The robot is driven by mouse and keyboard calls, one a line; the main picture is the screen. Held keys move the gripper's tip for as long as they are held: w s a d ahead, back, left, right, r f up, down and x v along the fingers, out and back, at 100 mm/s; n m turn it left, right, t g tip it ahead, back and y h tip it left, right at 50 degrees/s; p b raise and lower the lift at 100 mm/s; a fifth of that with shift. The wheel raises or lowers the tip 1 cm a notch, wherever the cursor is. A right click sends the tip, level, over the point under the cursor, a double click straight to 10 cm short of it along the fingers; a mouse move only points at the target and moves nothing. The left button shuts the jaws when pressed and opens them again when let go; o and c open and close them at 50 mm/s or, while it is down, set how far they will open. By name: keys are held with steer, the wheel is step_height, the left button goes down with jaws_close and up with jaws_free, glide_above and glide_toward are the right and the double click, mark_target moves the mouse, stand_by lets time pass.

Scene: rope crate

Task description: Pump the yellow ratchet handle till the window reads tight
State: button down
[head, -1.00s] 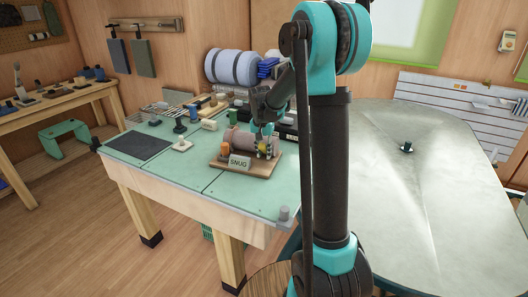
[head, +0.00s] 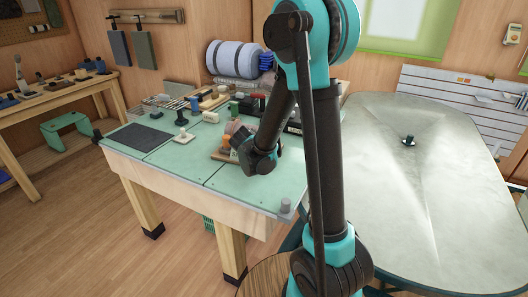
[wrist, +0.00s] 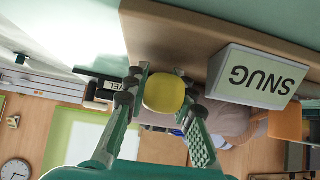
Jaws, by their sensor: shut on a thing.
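The yellow ratchet handle (wrist: 165,92) shows its rounded end in the wrist view, between the two fingers of my gripper (wrist: 164,84). My gripper is shut on it. The window (wrist: 261,78) is a pale label on a grey block beside the handle; it reads SNUG, upside down in this view. The block stands on a brown wooden base (wrist: 175,35), which also shows in the head view (head: 219,155). In the head view my wrist covers the handle, the gripper fingers and most of the window.
The base sits on a green-topped workbench (head: 225,180). A white piece with a knob (head: 184,137) and a dark mat (head: 140,138) lie to its left. Grey-blue rolls (head: 232,60) stand behind. A large pale table (head: 430,200) is on the right. The bench's front left is clear.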

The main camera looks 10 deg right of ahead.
steer(key=shift+f, duration=0.1)
stand_by(0.3)
steer(key=c, duration=1.2)
jaws_free()
